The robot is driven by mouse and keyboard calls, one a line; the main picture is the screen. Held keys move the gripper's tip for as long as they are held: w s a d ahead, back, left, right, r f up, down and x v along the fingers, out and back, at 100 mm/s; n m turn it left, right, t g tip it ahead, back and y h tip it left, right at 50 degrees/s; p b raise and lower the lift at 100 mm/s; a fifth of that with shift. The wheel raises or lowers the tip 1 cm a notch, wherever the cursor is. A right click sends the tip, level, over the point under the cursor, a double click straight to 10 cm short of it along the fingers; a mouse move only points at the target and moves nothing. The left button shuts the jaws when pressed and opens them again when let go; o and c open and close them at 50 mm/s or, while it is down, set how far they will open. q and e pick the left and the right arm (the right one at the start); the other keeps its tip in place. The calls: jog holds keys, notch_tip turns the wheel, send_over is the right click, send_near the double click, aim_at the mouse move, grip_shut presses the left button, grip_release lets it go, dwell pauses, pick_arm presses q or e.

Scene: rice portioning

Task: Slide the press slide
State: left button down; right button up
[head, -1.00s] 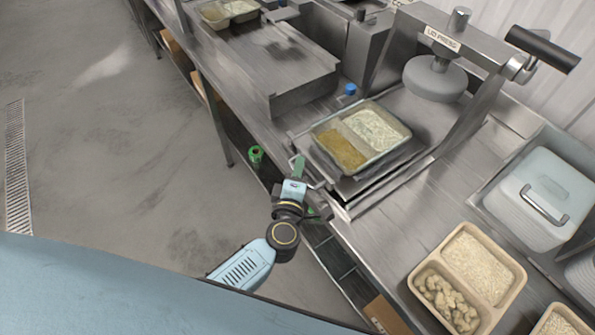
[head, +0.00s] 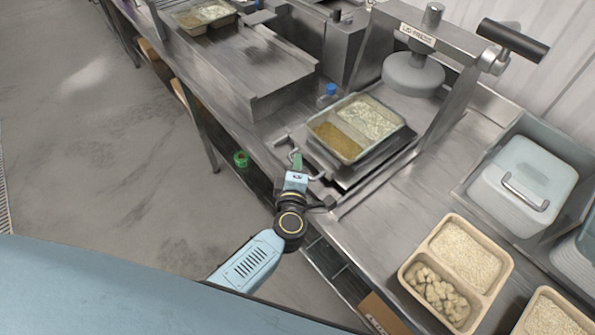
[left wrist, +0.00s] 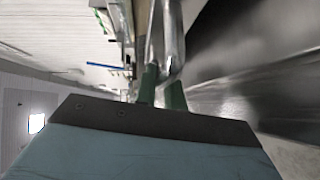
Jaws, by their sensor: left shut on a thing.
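The press slide (head: 348,180) is a flat metal carriage on the counter, left of and below the lid press (head: 413,75) in the head view. A two-compartment container (head: 386,147) with yellowish and white food sits on it. The slide's bent metal handle (head: 281,141) sticks out at its near left edge. My left gripper (head: 297,162) is shut on this handle. In the left wrist view, its green fingers (left wrist: 161,92) are on either side of the metal bar (left wrist: 169,40). The container is short of the round press plate. My right gripper is not in view.
Open trays with rice and pale chunks (head: 403,272) stand at the front right. A raised metal block (head: 270,100) stands left of the slide. A small blue-capped item (head: 330,90) is near the slide.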

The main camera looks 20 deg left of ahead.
pick_arm(q)
jog(key=shift+w+d, duration=0.1)
jog(key=shift+d, duration=0.05)
jog(key=c, duration=1.5)
grip_release()
jog(key=v, duration=1.3)
jog(key=shift+s, duration=0.3)
jog(key=shift+c, duration=0.3)
